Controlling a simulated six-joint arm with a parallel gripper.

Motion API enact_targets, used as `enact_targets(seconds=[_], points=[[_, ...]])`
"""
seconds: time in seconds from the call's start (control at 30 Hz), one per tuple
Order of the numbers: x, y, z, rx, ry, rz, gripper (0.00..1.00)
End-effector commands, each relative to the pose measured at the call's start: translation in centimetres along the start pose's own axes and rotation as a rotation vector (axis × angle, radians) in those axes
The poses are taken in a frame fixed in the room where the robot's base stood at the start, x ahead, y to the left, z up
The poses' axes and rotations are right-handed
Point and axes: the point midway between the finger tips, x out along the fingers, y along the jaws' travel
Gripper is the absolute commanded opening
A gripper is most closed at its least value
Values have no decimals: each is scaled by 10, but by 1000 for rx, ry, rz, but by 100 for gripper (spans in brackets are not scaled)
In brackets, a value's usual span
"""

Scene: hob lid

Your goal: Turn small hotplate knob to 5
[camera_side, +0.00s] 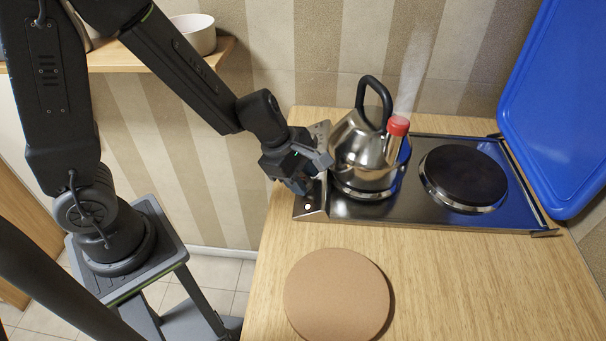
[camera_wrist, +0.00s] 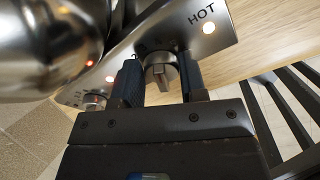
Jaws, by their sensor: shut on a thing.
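My gripper (camera_wrist: 160,80) is shut on a metal control knob (camera_wrist: 160,72) on the hob's front panel (camera_wrist: 225,40), the knob nearer the word HOT. A second knob (camera_wrist: 93,101) sits farther left in the wrist view. The dial marks are too blurred or hidden to read, so the knob's setting cannot be told. In the side view my gripper (camera_side: 302,178) is at the left end of the hob (camera_side: 400,208) and hides the knobs. Which hotplate the held knob serves cannot be told.
A steaming steel kettle (camera_side: 362,150) with a red spout tip stands on the left hotplate, close beside my gripper. The right hotplate (camera_side: 465,175) is bare. A lamp by HOT (camera_wrist: 208,28) glows. The blue lid (camera_side: 555,110) stands open. A round board (camera_side: 337,295) lies in front.

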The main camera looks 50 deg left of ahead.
Motion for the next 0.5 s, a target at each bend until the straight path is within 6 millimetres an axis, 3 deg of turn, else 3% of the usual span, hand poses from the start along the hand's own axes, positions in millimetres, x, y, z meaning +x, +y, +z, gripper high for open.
enact_targets(seconds=[0.5], points=[[0, -5, 0, 410, -1, 47, 15]])
